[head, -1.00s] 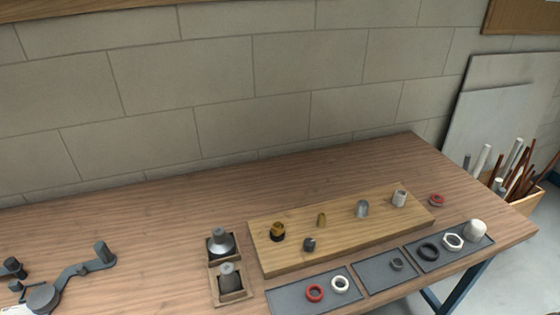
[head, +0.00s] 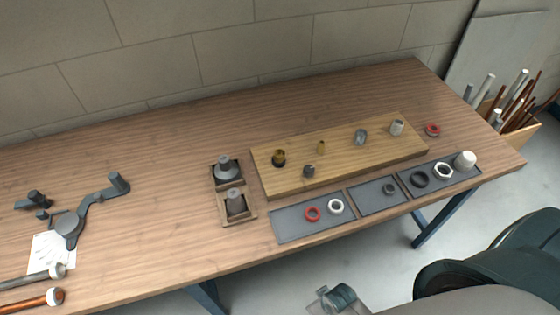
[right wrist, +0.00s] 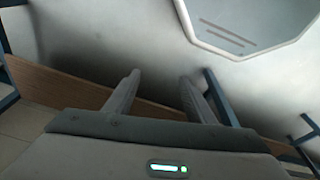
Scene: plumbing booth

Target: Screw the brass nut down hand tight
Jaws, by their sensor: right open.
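A wooden board (head: 352,165) lies on the workbench and carries several upright fittings. At its left end stands a brass-coloured piece (head: 279,157) with a dark lower part. A smaller brass-coloured stub (head: 321,147) stands to its right. Both are too small to tell which is the brass nut or whether it sits on a thread. My right gripper shows in the right wrist view (right wrist: 158,88), open and empty, its two fingers well apart and no fitting near them. My right arm is at the lower right of the head view, off the bench. My left gripper is not in view.
Grey trays (head: 310,222) along the front edge hold red, white and black rings and a white cap (head: 465,160). Two square holders (head: 237,207) with grey cones stand left of the board. A grey wrench-like tool (head: 72,228) lies at the left. The bench between is clear.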

